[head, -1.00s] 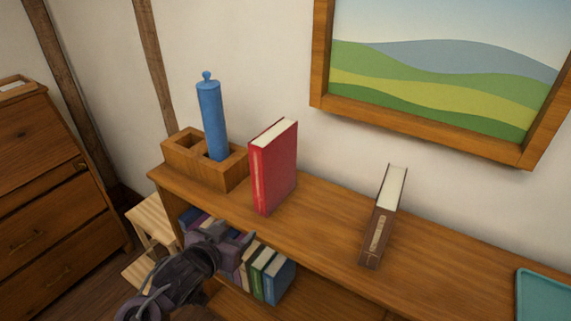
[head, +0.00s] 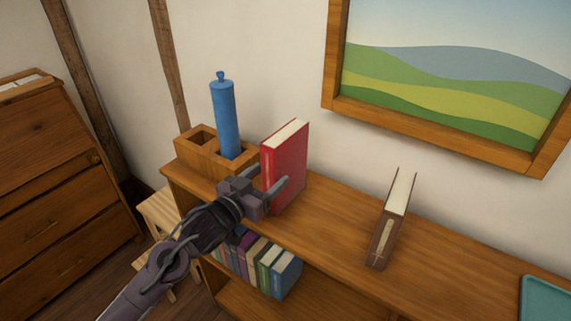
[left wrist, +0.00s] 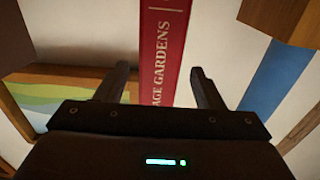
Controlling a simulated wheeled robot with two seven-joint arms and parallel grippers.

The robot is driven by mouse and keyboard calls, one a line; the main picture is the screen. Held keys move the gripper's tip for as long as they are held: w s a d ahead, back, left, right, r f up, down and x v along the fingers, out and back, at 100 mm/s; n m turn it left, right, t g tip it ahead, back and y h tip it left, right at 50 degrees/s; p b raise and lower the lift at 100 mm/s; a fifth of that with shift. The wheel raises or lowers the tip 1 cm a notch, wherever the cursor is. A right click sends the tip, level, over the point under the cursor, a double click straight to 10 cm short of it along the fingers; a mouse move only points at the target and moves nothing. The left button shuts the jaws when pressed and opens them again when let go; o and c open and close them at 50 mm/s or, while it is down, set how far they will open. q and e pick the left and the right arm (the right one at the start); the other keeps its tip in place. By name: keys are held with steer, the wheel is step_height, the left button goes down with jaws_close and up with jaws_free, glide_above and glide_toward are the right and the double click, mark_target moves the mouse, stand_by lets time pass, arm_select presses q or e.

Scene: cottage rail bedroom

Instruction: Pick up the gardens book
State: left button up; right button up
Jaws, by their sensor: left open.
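The gardens book is the red book (head: 288,164), standing upright on the wooden shelf top (head: 330,221). In the left wrist view its red spine (left wrist: 165,50) shows part of a title ending in "GARDENS". My left gripper (head: 277,190) is open at the book's spine side. In the left wrist view its two fingers (left wrist: 160,88) are apart, with the spine showing between and beyond them. I cannot tell whether a finger touches the book. My right gripper is not in view.
A wooden holder (head: 197,155) with a blue cylinder (head: 226,122) stands close left of the red book. A brown book (head: 387,235) stands farther right, with clear shelf between. A teal tray (head: 545,300) lies at the right edge. Several books (head: 262,262) fill the shelf below.

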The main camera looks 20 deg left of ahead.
mark_target(286, 168)
arm_select(q)
steer(key=shift+x, duration=1.2)
steer(key=shift+w+d, duration=0.15)
steer(key=shift+w, duration=0.1)
steer(key=shift+s, duration=0.1)
steer(key=shift+c, duration=0.5)
steer(key=c, duration=1)
steer(key=shift+r, duration=0.15)
steer(key=shift+c, duration=0.9)
